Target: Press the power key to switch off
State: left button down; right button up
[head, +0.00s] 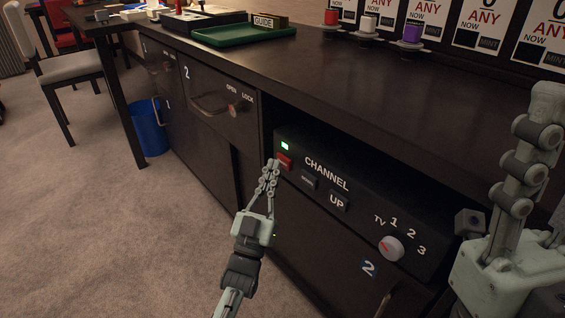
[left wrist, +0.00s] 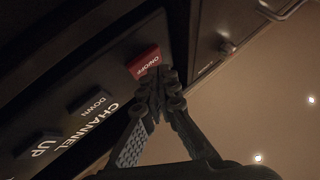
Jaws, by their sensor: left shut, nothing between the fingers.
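The power key is a red key (head: 284,161) at the left end of a black channel box (head: 362,190) in the cabinet's open bay. A small green light (head: 285,146) glows just above it. In the left wrist view the red key (left wrist: 144,61) reads ON/OFF. My left gripper (head: 271,167) is shut and empty, its fingertips right at the key's lower left edge. In the left wrist view the fingertips (left wrist: 158,78) overlap the key's edge; I cannot tell whether they touch it. My right gripper (head: 520,170) is at the right edge, partly cut off.
The box also has a DOWN key (head: 310,180), an UP key (head: 339,200) and a TV dial (head: 390,248). A counter (head: 330,75) overhangs the box. A green tray (head: 235,36) lies on it. A blue bin (head: 150,130) stands on the floor at left.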

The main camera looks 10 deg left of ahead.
pick_arm(q)
jog(key=shift+w+d, duration=0.3)
jog(key=shift+w, duration=0.05)
dwell(0.7)
jog(key=shift+a, duration=0.1)
jog(key=shift+s+a+p, duration=0.3)
jog(key=shift+s+a, duration=0.1)
jog(key=shift+s, duration=0.25)
jog(key=s+a+p, duration=0.1)
jog(key=s, duration=0.1)
jog(key=s+a+p, duration=0.1)
jog(key=s+a, duration=0.1)
dwell(0.5)
dwell(0.7)
